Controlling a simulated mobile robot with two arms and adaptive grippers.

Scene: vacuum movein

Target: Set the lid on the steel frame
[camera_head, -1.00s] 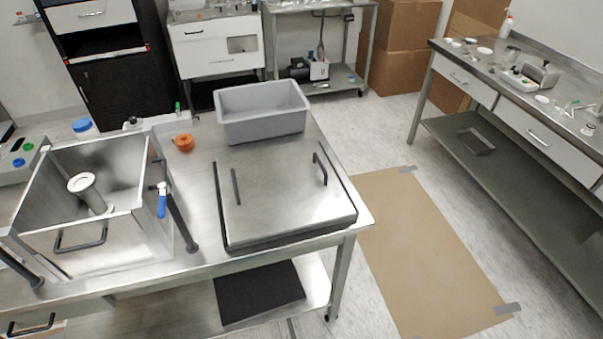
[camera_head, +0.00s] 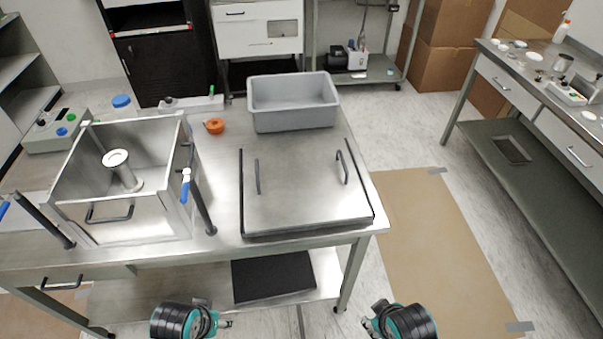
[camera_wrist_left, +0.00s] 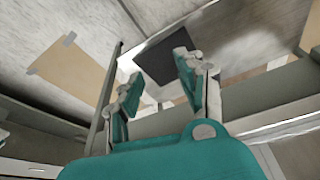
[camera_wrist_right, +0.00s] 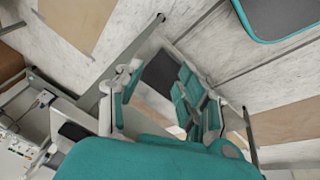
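The lid (camera_head: 300,196) is a flat square steel plate with a dark edge and two black handles. It lies flat on the right part of the steel table. The steel frame (camera_head: 120,213) is an open-topped steel box at the left of the table, with a black front handle and a blue-handled lever on its right side. A flanged tube (camera_head: 128,178) stands inside it. My left gripper (camera_head: 226,322) and right gripper (camera_head: 372,312) are low at the bottom of the head view, in front of the table. Both have their fingers apart and empty in the left wrist view (camera_wrist_left: 155,85) and right wrist view (camera_wrist_right: 160,100).
A grey bin (camera_head: 295,118) stands behind the lid. An orange roll (camera_head: 214,126) lies between bin and frame. A black mat (camera_head: 272,277) lies on the lower shelf. Brown floor covering (camera_head: 440,250) and a side bench (camera_head: 530,180) are to the right.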

